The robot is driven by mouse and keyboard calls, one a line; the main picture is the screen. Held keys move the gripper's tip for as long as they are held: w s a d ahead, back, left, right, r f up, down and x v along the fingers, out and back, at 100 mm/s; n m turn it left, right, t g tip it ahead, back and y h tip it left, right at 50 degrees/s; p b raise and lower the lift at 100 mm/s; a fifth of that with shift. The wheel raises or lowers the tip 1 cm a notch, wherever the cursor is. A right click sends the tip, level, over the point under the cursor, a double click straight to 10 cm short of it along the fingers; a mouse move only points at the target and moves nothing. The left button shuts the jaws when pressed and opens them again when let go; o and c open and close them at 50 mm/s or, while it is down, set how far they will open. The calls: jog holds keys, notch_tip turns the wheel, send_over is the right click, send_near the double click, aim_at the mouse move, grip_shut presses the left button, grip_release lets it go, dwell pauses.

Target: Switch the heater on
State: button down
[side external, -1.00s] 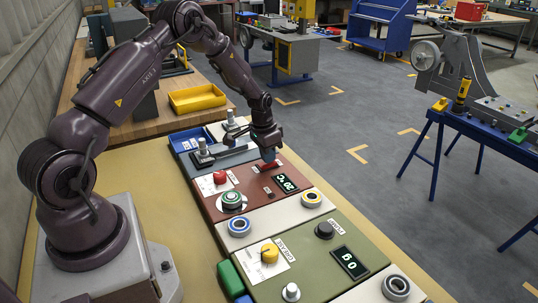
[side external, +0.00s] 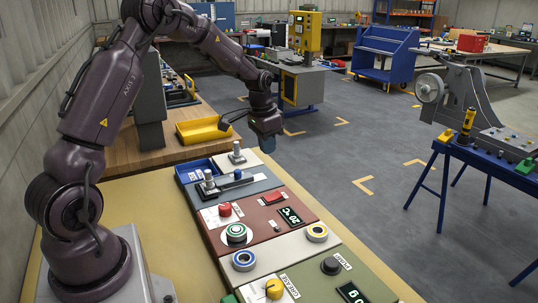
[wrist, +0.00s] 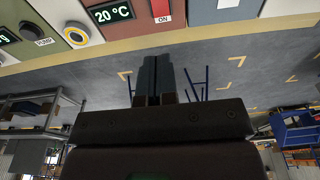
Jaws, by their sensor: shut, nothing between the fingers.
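The brown-red panel (side external: 262,227) holds a lit display (side external: 290,215) reading 20 °C and a red rocker switch (side external: 273,198). In the wrist view the display (wrist: 111,12) and the red switch (wrist: 160,7) sit at the top edge, with an ON label beside the switch. The switch is partly cut off there, and I cannot tell which way it is tipped. My gripper (side external: 268,146) is shut and empty, raised above and beyond the panel, clear of the switch. Its closed fingers (wrist: 154,62) show in the wrist view.
A grey panel with metal posts (side external: 237,152) lies behind, and a green panel with a yellow knob (side external: 274,288) in front. A yellow tray (side external: 203,131) stands at the back.

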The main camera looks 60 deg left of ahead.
aim_at(278, 193)
dwell(0.3)
jog(key=shift+w, duration=0.65)
jog(key=shift+f, duration=0.1)
jog(key=f, duration=0.4)
jog(key=w+f, duration=0.1)
jog(key=f, duration=0.4)
jog(key=w+f, duration=0.1)
jog(key=f, duration=0.3)
jog(key=shift+f, duration=0.4)
jog(key=shift+f, duration=0.3)
jog(key=shift+s, duration=0.15)
